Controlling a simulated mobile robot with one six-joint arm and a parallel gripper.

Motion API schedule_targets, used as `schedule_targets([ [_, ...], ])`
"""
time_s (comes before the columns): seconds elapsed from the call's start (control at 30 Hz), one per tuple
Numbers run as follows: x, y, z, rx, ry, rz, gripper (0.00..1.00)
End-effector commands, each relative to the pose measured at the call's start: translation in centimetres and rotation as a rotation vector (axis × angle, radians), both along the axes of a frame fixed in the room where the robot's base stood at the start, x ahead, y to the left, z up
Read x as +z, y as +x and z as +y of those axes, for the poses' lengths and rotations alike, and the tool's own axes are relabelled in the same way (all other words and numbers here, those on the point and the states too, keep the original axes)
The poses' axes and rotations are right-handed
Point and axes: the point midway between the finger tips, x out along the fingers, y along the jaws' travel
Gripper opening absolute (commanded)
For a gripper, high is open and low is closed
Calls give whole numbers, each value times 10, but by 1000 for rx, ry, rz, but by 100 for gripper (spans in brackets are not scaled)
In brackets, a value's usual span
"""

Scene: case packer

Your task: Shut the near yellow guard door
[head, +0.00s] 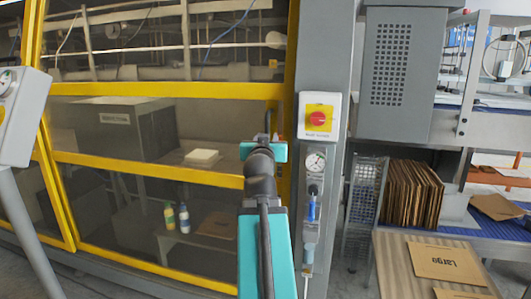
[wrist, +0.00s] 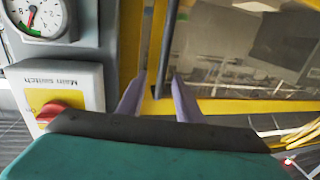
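The near yellow guard door (head: 165,90) fills the left half of the head view, a yellow frame with clear panes. Its right edge is beside the grey post (head: 326,70). I cannot tell how far it stands open. My gripper (head: 265,139) is at that right edge, mostly hidden behind my arm. In the wrist view, the two purple-grey fingers (wrist: 157,98) are apart. A dark upright bar (wrist: 168,45), seemingly the door's handle, shows between them, with space on both sides. The yellow frame (wrist: 225,106) shows behind the fingers.
The post carries a red and yellow main switch (head: 319,119) and a pressure gauge (head: 315,162), close right of my gripper. A grey panel on a pole (head: 22,115) stands at left. Stacked cardboard (head: 412,194) and a table with a flat box (head: 446,263) are at right.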

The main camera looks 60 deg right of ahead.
Motion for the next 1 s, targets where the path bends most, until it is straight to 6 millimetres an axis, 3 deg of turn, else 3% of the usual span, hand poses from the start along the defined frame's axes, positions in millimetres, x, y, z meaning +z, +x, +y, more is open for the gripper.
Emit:
schedule_targets([
  [1.0, -3, -25, 43, 0, -2, -1, 33],
])
